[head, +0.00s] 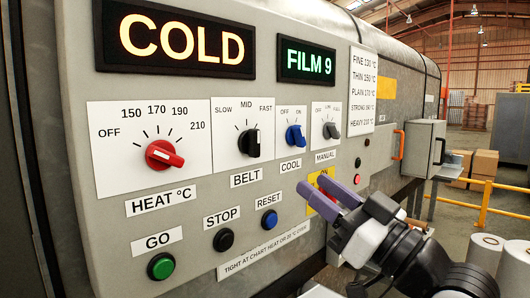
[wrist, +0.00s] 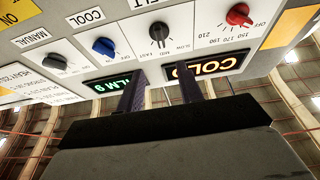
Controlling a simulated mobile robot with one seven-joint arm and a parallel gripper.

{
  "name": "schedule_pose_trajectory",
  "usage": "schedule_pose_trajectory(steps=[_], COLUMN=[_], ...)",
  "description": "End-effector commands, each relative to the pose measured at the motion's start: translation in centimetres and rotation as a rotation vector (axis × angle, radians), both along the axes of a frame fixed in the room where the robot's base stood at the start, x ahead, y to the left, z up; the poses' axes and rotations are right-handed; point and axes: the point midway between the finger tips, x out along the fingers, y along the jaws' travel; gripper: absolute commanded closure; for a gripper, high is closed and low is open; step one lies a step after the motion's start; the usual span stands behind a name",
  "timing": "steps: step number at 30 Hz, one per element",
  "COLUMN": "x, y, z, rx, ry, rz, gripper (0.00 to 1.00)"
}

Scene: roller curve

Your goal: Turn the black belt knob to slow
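The black belt knob (head: 250,142) sits on its white plate above the BELT label, with SLOW at left, MID on top and FAST at right. Its pointer seems to stand near MID, perhaps a little toward FAST. The knob also shows upside down in the wrist view (wrist: 158,32). My gripper (head: 313,184) is in front of the panel, right of and below the knob, apart from it. Its two purple fingers are spread with nothing between them. In the wrist view the gripper (wrist: 162,70) has its fingers apart, below the knob in the picture.
The red heat knob (head: 164,154) is to the left, the blue cool knob (head: 295,136) and grey manual knob (head: 331,130) to the right. GO (head: 161,266), STOP (head: 223,240) and RESET (head: 270,220) buttons lie below. White rolls (head: 487,252) stand at lower right.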

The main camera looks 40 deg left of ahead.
Motion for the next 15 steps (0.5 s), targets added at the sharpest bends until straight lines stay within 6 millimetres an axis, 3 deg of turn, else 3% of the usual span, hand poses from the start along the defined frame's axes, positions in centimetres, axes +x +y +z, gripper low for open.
schedule_pose_trajectory(steps=[5,15], x=[-0.1,0.4], y=[0.7,7.0], z=[0.4,3.2], rx=[-0.017,-0.016], ry=[0.001,0.001], rz=[0.015,0.016], gripper=[0.64,0.64])
